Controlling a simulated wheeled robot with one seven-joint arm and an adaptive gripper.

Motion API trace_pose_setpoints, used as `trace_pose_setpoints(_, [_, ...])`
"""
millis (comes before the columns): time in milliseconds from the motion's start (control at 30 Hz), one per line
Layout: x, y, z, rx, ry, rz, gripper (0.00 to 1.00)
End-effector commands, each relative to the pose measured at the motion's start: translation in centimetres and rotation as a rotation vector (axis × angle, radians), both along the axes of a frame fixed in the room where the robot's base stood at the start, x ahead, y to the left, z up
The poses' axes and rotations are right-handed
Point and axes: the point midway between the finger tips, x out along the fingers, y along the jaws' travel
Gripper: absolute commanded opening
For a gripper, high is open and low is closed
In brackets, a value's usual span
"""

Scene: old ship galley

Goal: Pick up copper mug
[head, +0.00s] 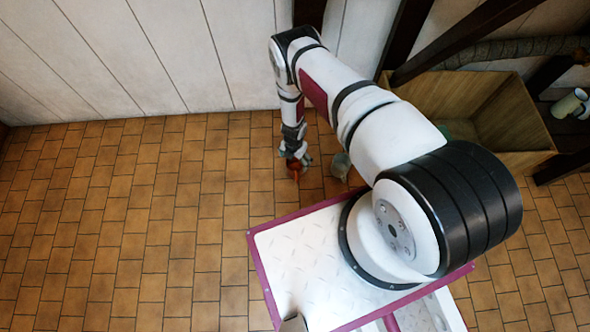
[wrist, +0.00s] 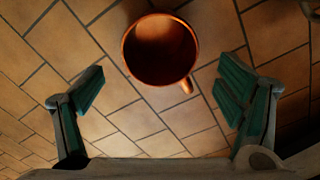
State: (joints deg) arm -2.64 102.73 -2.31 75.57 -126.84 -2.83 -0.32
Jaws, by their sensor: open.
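The copper mug (wrist: 134,68) stands on the tiled floor in the wrist view, seen from above into its dark inside, with its handle toward the lower right. In the head view only a small orange-copper part of the mug (head: 294,174) shows below my gripper (head: 296,161). In the wrist view my gripper (wrist: 158,92) is open, with one green-padded finger on each side. The mug lies ahead of and between the fingers. I see no contact between the fingers and the mug.
A greenish-grey object (head: 340,164) stands on the floor to the right of my gripper, partly hidden by my arm. A wooden crate (head: 515,120) stands farther right. A white plank wall (head: 130,60) rises behind. The tiled floor (head: 120,220) to the left is clear.

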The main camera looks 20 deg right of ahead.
Motion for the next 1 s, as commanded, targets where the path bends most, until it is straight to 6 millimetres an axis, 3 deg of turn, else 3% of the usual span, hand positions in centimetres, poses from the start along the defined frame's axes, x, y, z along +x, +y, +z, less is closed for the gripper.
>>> trace_pose_setpoints(167, [0.0,0.0,-1.1,-0.001,-0.001,0.001,0.87])
trace_pose_setpoints(500, [0.1,0.0,-5.5,0.001,-0.001,0.001,0.87])
trace_pose_setpoints(800, [0.1,0.0,-5.8,0.001,-0.001,0.0,0.87])
trace_pose_setpoints(867, [0.1,0.0,-5.8,0.001,-0.001,0.0,0.75])
trace_pose_setpoints(1000, [0.1,0.0,-5.7,0.001,-0.001,0.0,0.44])
